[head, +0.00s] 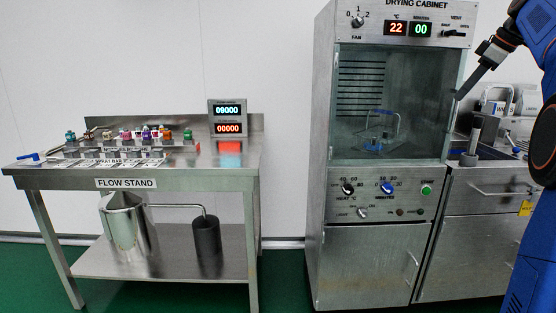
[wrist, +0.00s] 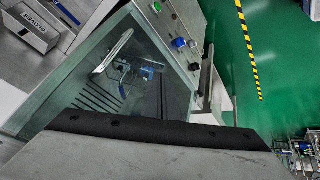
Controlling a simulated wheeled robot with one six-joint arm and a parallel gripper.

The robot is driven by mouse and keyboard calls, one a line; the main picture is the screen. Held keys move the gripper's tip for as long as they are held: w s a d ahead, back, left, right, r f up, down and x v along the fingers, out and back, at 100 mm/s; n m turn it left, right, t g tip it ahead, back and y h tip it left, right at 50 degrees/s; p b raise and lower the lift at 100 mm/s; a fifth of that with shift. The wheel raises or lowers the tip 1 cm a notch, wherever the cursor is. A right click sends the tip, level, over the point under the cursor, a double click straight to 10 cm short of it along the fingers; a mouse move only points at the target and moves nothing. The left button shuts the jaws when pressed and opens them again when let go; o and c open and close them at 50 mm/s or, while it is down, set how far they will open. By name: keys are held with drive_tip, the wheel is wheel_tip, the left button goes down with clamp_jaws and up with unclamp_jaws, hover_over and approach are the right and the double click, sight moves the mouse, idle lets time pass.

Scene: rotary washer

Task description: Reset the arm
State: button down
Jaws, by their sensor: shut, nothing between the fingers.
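My gripper (head: 457,96) is at the upper right of the head view, pointing down and left, with its fingers together and nothing held. It is in front of the right side of the drying cabinet (head: 326,75); I cannot tell how far its tip is from the cabinet. My arm (head: 534,28) comes in from the right edge. In the wrist view, my gripper's dark-edged grey body (wrist: 150,132) fills the bottom, and the cabinet (wrist: 150,85) appears tilted beyond it.
A flow stand (head: 125,184) with small colored fittings and a display (head: 228,117) stands at left. A wire carrier (head: 381,128) is inside the cabinet's glazed chamber. A counter (head: 482,195) with a sink adjoins at right. Green floor lies clear between stand and cabinet.

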drive_tip(key=s+a+f+m+g+h, duration=0.1)
drive_tip(key=s+a+f+m, duration=0.2)
drive_tip(key=s+a+f, duration=0.55)
drive_tip(key=s+a+f+m, duration=0.2)
drive_tip(key=s+a+f, duration=0.3)
drive_tip(key=s+a, duration=0.5)
drive_tip(key=s+a+f+m, duration=0.2)
drive_tip(key=s+a+f, duration=0.2)
drive_tip(key=s+f, duration=0.7)
drive_tip(key=s+a+f+m+h, duration=0.1)
drive_tip(key=s+a+f, duration=0.3)
drive_tip(key=s+f, duration=0.7)
wheel_tip(320, 180, down, 5)
drive_tip(key=shift+m+h, duration=0.3)
drive_tip(key=shift+m, duration=0.5)
